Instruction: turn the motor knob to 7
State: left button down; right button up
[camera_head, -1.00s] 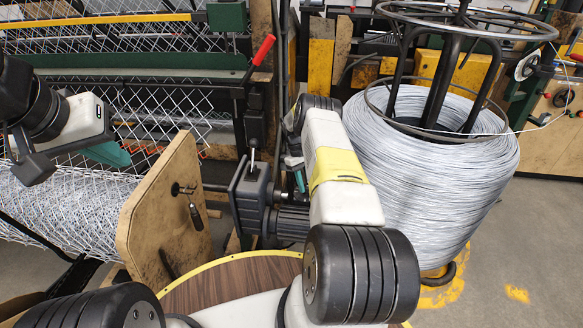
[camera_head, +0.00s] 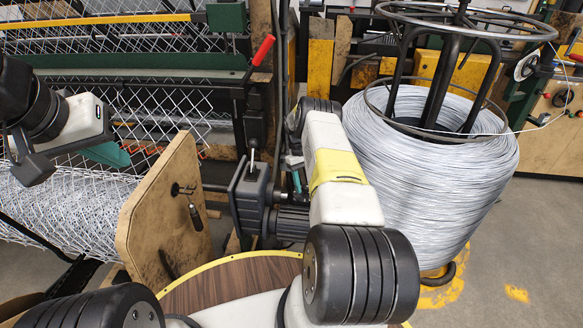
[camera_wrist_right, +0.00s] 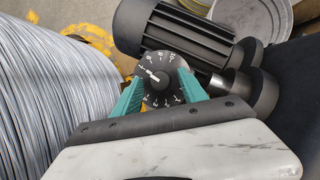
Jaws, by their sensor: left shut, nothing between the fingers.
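The motor knob (camera_wrist_right: 161,84) is a round black dial with white numbers and a white pointer, in the right wrist view. The pointer is toward the dial's upper left; I cannot read for sure which number it marks. My right gripper (camera_wrist_right: 160,79) has one teal finger on each side of the dial. The fingers look close to its rim, but contact is not clear. In the head view my right arm mostly hides this gripper, and the knob cannot be made out. My left gripper (camera_head: 122,157) is shut and empty near the mesh at left.
A finned black motor (camera_wrist_right: 180,35) lies behind the knob. A large wire coil (camera_head: 430,175) stands close to my right arm. A wooden end plate (camera_head: 165,220) and a mesh roll (camera_head: 70,215) are at left. A wood-grain round top (camera_head: 230,283) is in front.

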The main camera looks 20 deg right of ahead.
jog(key=v, duration=0.7)
jog(key=shift+w+r, duration=0.2)
jog(key=shift+r, duration=0.15)
jog(key=s+a+r+t, duration=0.2)
jog(key=a+r, duration=0.1)
jog(key=r, duration=0.9)
jog(key=s+a+r+t, duration=0.1)
jog(key=s+a+r, duration=0.1)
jog(key=r, duration=0.9)
jog(key=s+a+r+t, duration=0.2)
jog(key=s+a+r, duration=0.1)
jog(key=r, duration=0.9)
jog(key=s+a+r+t+y, duration=0.1)
jog(key=s+a+r+t, duration=0.15)
jog(key=s+r, duration=0.4)
jog(key=s+a+t+y, duration=0.1)
jog(key=s+a, duration=0.2)
jog(key=s, duration=0.8)
jog(key=s+a+m+t+y, duration=0.1)
jog(key=s+a+t, duration=0.1)
jog(key=s, duration=1)
jog(key=shift+a, duration=0.7)
